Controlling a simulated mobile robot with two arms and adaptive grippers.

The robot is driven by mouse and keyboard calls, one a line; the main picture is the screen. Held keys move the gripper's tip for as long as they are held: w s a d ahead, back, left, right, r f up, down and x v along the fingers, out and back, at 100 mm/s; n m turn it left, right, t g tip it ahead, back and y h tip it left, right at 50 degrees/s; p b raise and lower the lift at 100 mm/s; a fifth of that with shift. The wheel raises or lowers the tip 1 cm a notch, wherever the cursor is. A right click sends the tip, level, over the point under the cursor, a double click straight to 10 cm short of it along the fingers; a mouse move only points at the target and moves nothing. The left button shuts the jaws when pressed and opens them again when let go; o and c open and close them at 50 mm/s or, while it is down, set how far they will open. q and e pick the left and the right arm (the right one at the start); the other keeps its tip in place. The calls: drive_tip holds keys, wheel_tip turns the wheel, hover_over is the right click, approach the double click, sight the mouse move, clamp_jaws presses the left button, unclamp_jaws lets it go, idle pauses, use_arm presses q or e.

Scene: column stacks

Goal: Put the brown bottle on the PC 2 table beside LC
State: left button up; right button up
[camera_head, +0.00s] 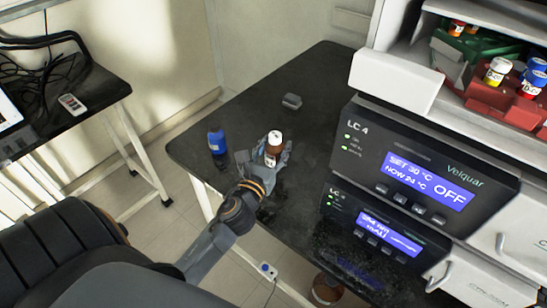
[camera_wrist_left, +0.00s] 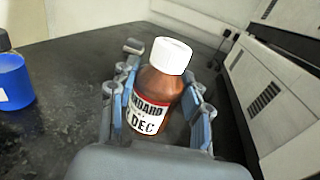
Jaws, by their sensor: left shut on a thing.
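The brown bottle (camera_head: 272,152) has a white cap and a red and white label. In the left wrist view the bottle (camera_wrist_left: 155,95) is between the fingers, leaning slightly, its label partly readable as "DEC". My left gripper (camera_head: 265,163) is shut on it, over the black table (camera_head: 310,85) beside the LC 4 unit (camera_head: 405,165). I cannot tell whether the bottle's base touches the table top. The left gripper's fingers (camera_wrist_left: 160,110) lie on both sides of the bottle. My right gripper is not in view.
A blue bottle (camera_head: 217,142) stands just left of my gripper and also shows in the left wrist view (camera_wrist_left: 12,78). A small grey object (camera_head: 291,101) lies farther back. Racks with vials (camera_head: 498,72) sit on the LC stack. Another dark table (camera_head: 60,105) is at left.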

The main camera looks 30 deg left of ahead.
sight(273, 156)
use_arm(q)
drive_tip(key=shift+w+a+f, duration=0.15)
drive_tip(key=shift+a+f, duration=0.05)
drive_tip(key=shift+f, duration=0.05)
drive_tip(key=f, duration=0.1)
drive_tip(key=f+b, duration=0.1)
drive_tip(key=f, duration=0.1)
drive_tip(key=shift+w+a+f+b, duration=0.15)
drive_tip(key=shift+a+f+b, duration=0.1)
drive_tip(key=shift+a+b, duration=0.05)
drive_tip(key=shift+f, duration=0.3)
drive_tip(key=o, duration=1.3)
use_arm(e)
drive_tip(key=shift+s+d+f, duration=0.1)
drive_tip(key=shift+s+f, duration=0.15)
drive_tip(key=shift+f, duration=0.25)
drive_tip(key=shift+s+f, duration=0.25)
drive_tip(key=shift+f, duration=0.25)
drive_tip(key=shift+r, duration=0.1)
